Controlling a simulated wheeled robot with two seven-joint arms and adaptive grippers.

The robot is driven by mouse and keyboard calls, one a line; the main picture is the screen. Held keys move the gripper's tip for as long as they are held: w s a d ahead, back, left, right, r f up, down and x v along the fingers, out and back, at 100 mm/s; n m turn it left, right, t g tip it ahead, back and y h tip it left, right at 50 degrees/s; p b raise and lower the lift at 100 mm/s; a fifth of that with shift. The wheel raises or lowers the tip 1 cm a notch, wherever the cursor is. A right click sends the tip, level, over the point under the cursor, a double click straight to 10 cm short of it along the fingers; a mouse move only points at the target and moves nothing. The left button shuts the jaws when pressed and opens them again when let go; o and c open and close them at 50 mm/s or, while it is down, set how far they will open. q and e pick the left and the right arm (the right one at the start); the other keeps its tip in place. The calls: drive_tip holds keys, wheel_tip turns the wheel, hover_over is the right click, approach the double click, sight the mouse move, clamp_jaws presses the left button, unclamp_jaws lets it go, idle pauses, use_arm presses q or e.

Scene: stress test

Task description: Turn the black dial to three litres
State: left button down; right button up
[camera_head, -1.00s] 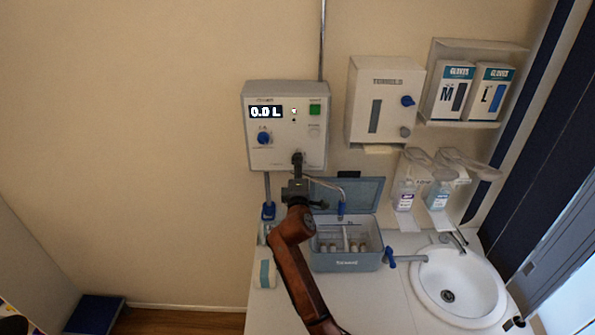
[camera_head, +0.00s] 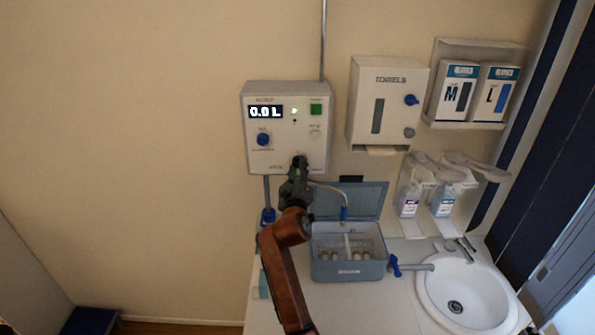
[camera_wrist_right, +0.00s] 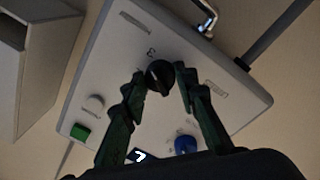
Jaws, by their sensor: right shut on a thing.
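The black dial (camera_wrist_right: 158,76) shows in the right wrist view on the face of a white wall unit (camera_head: 262,158). My right gripper (camera_wrist_right: 160,80) has its two fingers on either side of the dial and is shut on it. In the head view my right gripper (camera_head: 299,164) is at the lower right of the unit and hides the dial. The unit's display (camera_head: 265,112) reads 0.0 L. A blue knob (camera_head: 263,139) and a green button (camera_head: 316,109) are on the same face. My left gripper is not in view.
An open grey-blue box (camera_head: 348,271) with small containers stands on the white counter below. A tap (camera_head: 414,267), a sink (camera_head: 440,300), soap bottles (camera_head: 409,200) and a towel dispenser (camera_head: 364,126) are to the right. The wall on the left is bare.

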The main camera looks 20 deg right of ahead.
drive_tip(key=shift+f, duration=0.15)
idle(0.3)
drive_tip(key=o, duration=1.2)
drive_tip(key=shift+c, duration=0.2)
approach(298, 134)
drive_tip(key=x, duration=0.5)
drive_tip(key=shift+w+d+f, duration=0.2)
drive_tip(key=shift+w+f, duration=0.15)
drive_tip(key=shift+w+r, duration=0.2)
drive_tip(key=shift+r, duration=0.2)
drive_tip(key=shift+s, duration=0.1)
